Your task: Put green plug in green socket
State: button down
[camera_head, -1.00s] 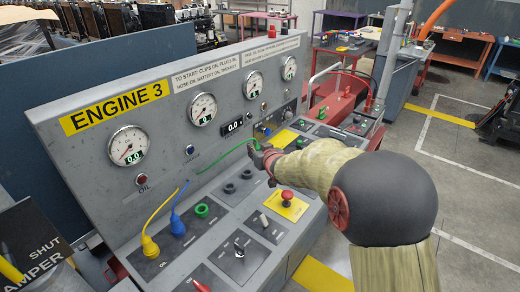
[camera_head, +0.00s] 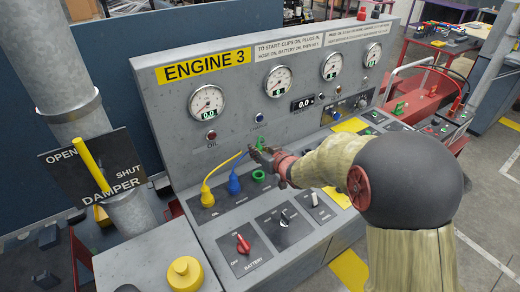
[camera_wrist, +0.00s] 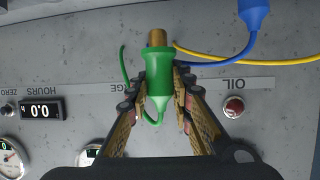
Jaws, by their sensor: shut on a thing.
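The green plug (camera_wrist: 158,75) is between the fingers of my gripper (camera_wrist: 160,92) in the wrist view. Its brass tip points up in that picture, and its green cable loops behind it. The plug is small there and partly hidden by the fingers. The green socket is a green ring on the sloped desk, with no plug in it. The plug appears apart from it.
A blue plug (camera_head: 234,185) and a yellow plug (camera_head: 207,197) stand in the desk just left of the green socket, with cables rising to the panel. A red battery switch (camera_head: 243,244) and black switches are nearer. The gauge panel (camera_head: 230,125) rises behind.

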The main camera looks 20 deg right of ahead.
jog(key=shift+f+b, duration=3.25)
jog(key=shift+f, duration=1)
jog(key=c, duration=1.5)
grip_release()
jog(key=v, duration=1.2)
